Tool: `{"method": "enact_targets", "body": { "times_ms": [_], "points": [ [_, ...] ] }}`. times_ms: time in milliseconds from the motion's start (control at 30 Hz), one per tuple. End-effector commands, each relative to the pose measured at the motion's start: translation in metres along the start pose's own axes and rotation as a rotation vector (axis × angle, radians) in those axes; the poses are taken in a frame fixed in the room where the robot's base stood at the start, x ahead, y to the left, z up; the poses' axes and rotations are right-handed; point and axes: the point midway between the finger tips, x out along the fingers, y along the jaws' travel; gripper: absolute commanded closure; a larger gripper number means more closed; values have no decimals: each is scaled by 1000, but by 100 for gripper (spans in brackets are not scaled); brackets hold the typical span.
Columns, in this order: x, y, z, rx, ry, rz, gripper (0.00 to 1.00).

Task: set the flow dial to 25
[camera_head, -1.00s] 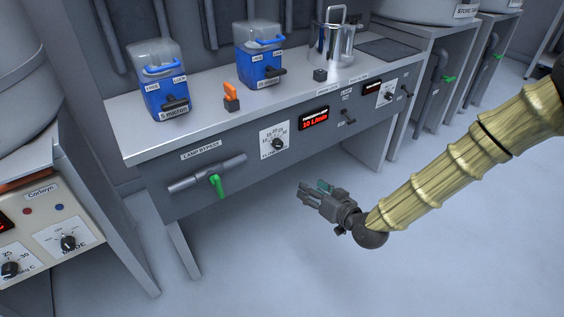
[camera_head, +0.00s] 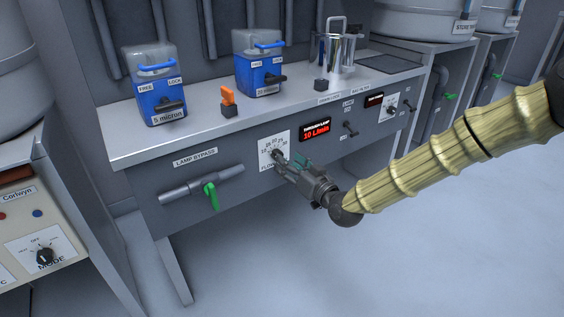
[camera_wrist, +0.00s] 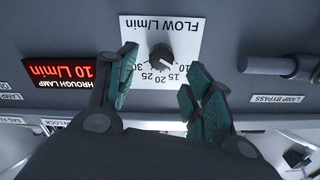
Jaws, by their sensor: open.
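The flow dial is a black knob (camera_wrist: 161,57) on a white scale plate (camera_wrist: 183,28) marked FLOW L/min, upside down in the wrist view. The same plate shows in the head view (camera_head: 268,150), with its lower right covered by my gripper. My gripper (camera_head: 281,160) points at the dial. In the wrist view my gripper (camera_wrist: 157,85) is open, its green-padded fingers apart on either side below the knob. The knob shows between and beyond the fingertips; I cannot tell if they touch it. The red display (camera_head: 315,129) reads 10 L/min.
A lamp bypass pipe with a green handle (camera_head: 210,196) is left of the dial. Small levers (camera_head: 350,129) are on the panel to the right. Blue canisters (camera_head: 160,92) and an orange-handled switch (camera_head: 228,99) stand on the bench top. Open floor lies in front.

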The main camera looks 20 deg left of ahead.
Motion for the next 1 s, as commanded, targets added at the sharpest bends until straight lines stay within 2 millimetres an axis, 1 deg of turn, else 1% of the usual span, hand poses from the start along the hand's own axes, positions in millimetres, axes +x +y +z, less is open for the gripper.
{"method": "enact_targets", "body": {
  "times_ms": [33, 100, 300, 433, 733, 867, 900, 967, 1000],
  "points": [
    [8, 0, 3, -2, 0, -2, 48],
    [18, 0, 2, -1, 1, -1, 48],
    [38, 0, 2, -1, 0, -1, 48],
    [44, 0, 1, 0, -1, -1, 48],
    [45, 0, 0, 0, -1, 0, 48],
    [45, 0, 0, 0, -1, 0, 72],
    [45, 0, 0, 0, -1, 0, 79],
    [45, 0, 0, 0, -1, 0, 90],
    [45, 0, 0, 0, -1, 0, 94]
  ]
}}
